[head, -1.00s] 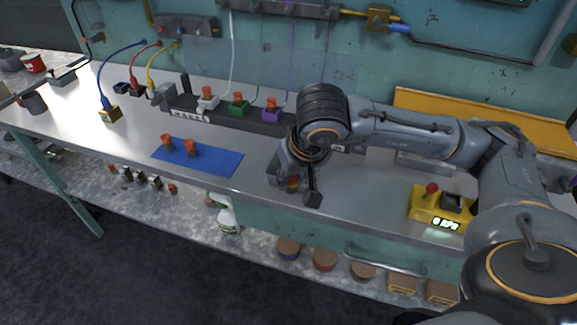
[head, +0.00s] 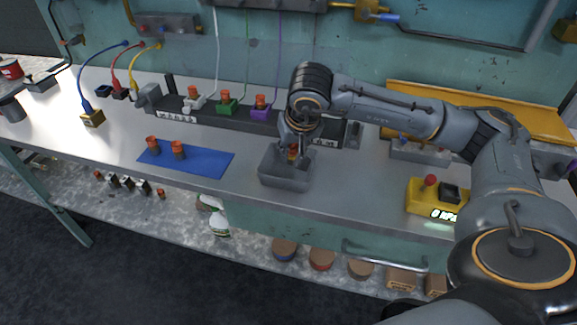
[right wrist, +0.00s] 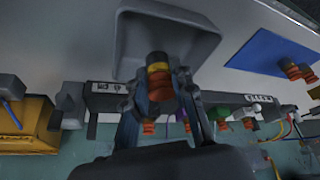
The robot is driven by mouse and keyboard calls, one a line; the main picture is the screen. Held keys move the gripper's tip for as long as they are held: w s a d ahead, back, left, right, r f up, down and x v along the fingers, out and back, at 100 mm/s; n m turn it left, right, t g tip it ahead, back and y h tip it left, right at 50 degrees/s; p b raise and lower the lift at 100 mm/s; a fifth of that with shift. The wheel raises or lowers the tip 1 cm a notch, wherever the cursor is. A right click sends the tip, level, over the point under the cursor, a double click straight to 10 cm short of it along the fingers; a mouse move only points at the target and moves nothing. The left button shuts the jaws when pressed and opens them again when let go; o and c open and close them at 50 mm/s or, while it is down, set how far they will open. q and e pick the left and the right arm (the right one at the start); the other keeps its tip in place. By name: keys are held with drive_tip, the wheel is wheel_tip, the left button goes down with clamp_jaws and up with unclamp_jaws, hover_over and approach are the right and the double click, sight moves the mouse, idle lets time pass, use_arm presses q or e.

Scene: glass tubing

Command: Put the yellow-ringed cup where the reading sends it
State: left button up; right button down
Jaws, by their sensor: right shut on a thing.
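The yellow-ringed cup (right wrist: 159,78) is orange-red with a yellow band. My right gripper (right wrist: 160,92) is shut on it, one finger on each side. In the head view the cup (head: 293,153) shows small under my right gripper (head: 295,150), over the back part of an open grey bin (head: 287,181). I cannot tell how far above the bin it is. The grey bin (right wrist: 128,50) also shows in the right wrist view. A yellow box (head: 425,197) with a red button has a lit display (head: 446,215), too small to read surely. My left gripper is out of view.
A blue mat (head: 205,163) holds two orange cups (head: 178,149). Behind it a dark rack (head: 178,117) has white, green and purple blocks (head: 260,112) with cups and cables. Bare bench lies between the bin and the yellow box.

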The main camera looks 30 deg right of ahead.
sight(289, 173)
drive_tip(key=shift+w+d+f, duration=0.1)
drive_tip(key=shift+w+f, duration=0.65)
drive_tip(key=shift+f, duration=0.2)
drive_tip(key=f+b, duration=0.2)
drive_tip(key=f, duration=0.1)
drive_tip(key=shift+w+f, duration=0.2)
drive_tip(key=shift+f, duration=0.05)
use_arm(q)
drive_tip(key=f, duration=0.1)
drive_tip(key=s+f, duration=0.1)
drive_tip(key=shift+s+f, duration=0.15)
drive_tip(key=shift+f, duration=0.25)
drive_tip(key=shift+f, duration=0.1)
use_arm(e)
drive_tip(key=shift+f+b, duration=0.2)
drive_tip(key=shift+b, duration=0.2)
drive_tip(key=c, duration=1.1)
unclamp_jaws()
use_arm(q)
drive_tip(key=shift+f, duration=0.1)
use_arm(e)
drive_tip(key=shift+r, duration=0.1)
